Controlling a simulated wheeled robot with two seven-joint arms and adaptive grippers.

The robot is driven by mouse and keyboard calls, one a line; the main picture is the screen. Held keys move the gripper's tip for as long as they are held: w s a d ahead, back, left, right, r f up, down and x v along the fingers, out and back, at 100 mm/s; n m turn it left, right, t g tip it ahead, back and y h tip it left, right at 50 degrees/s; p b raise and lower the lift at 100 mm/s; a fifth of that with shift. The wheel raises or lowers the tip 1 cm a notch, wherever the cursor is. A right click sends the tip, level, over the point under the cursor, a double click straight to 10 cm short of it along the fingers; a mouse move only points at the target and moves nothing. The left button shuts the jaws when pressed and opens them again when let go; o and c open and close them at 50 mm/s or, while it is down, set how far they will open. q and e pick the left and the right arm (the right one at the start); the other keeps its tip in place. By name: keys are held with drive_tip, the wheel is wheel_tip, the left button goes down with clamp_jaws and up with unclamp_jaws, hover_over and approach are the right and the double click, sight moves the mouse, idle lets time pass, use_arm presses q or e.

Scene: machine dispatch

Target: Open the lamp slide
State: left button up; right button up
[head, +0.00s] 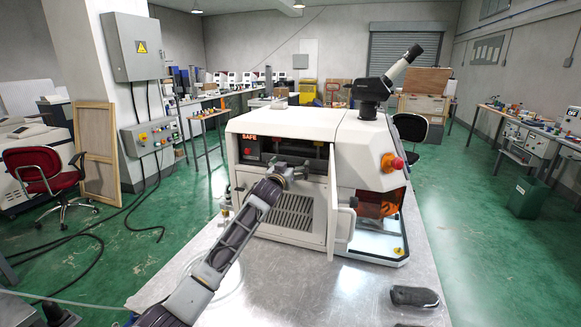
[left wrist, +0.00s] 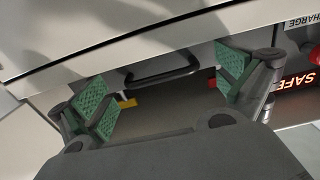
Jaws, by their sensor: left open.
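The white machine (head: 285,130) stands on the metal table, with a lit red SAFE sign on its front. My left gripper (head: 288,172) is in front of the dark recess in the machine's upper front. In the left wrist view my left gripper (left wrist: 165,90) is open, its green-padded fingers wide apart. A black bar handle (left wrist: 162,74) shows between and beyond the fingers, apart from them. I take it for the lamp slide's handle; the slide's body is hard to make out. My right gripper is not in view.
A white door panel (head: 342,222) juts out from the machine's front, right of the vented panel (head: 291,211). A red knob (head: 397,163) sticks out on the right side. The metal table (head: 310,290) has bare room in front of the machine.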

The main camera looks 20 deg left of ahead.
use_arm(q)
drive_tip(key=shift+c, duration=0.4)
clamp_jaws()
idle(0.4)
